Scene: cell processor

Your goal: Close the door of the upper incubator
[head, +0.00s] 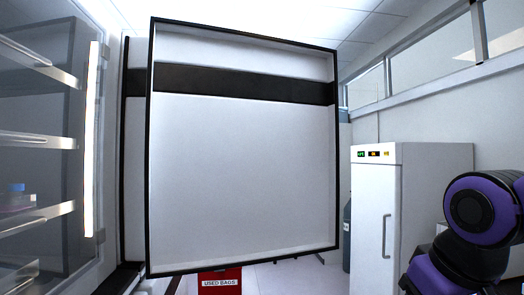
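The upper incubator's door (245,180) is a large white panel with a black edge and a black band near its top. It stands wide open in the middle of the head view, with its recessed face toward me. The incubator's interior shelves (40,140) show at the far left, behind what looks like a clear pane with a bright strip (91,140) along its edge. A bottle with a blue cap (16,188) stands on a lower shelf. My gripper is out of view; only purple and black links of my arm show at the lower right, apart from the door in the picture.
A white cabinet (420,220) with a vertical handle and a lit display stands at the right. A red "USED BAGS" bin (220,282) sits below the door. A dark cylinder (346,232) stands beside the cabinet. Pale floor shows between bin and cabinet.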

